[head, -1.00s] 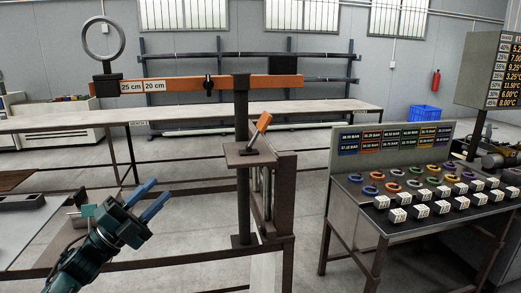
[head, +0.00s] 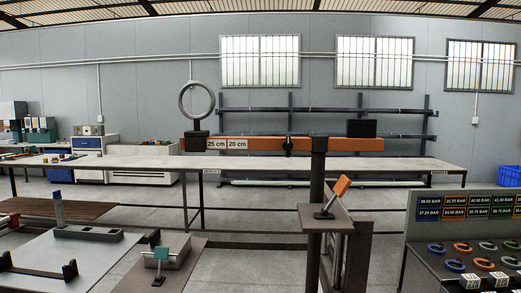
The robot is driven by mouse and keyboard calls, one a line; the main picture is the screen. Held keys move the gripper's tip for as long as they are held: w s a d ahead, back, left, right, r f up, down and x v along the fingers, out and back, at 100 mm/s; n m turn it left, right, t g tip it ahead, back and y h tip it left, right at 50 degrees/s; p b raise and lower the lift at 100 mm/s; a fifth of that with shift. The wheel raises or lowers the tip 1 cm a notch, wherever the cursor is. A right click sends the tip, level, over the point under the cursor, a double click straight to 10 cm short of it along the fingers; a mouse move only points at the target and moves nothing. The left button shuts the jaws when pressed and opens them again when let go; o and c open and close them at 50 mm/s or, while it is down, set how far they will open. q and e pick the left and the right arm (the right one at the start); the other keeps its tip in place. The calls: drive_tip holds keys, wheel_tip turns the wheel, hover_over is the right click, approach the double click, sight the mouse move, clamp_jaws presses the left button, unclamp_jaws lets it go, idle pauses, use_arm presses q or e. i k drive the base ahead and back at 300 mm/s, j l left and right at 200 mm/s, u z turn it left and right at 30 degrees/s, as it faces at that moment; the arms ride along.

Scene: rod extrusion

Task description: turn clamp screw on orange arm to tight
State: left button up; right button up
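The orange arm (head: 262,145) lies level across a dark upright post (head: 318,185), with "25 cm" and "20 cm" labels on its left half. A small black clamp screw (head: 288,145) sits on the arm between the labels and the post. It is too small to tell whether it is tight. A dark block with a grey ring (head: 197,101) stands at the arm's left end, and a black block (head: 361,128) shows near its right end. Neither of my grippers is in view.
An orange-handled lever (head: 340,187) stands on a small plate beside the post. A panel of coloured rings and white blocks (head: 475,240) is at the right. A bench with metal fixtures (head: 65,265) is at the lower left. A long table (head: 260,164) runs behind.

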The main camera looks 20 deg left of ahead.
sight(288, 145)
drive_tip(key=k+l+u, duration=0.15)
drive_tip(key=u, duration=0.75)
drive_tip(key=i+l, duration=0.8)
drive_tip(key=i+j+z, duration=0.5)
drive_tip(key=k+j, duration=0.05)
drive_tip(key=k, duration=0.05)
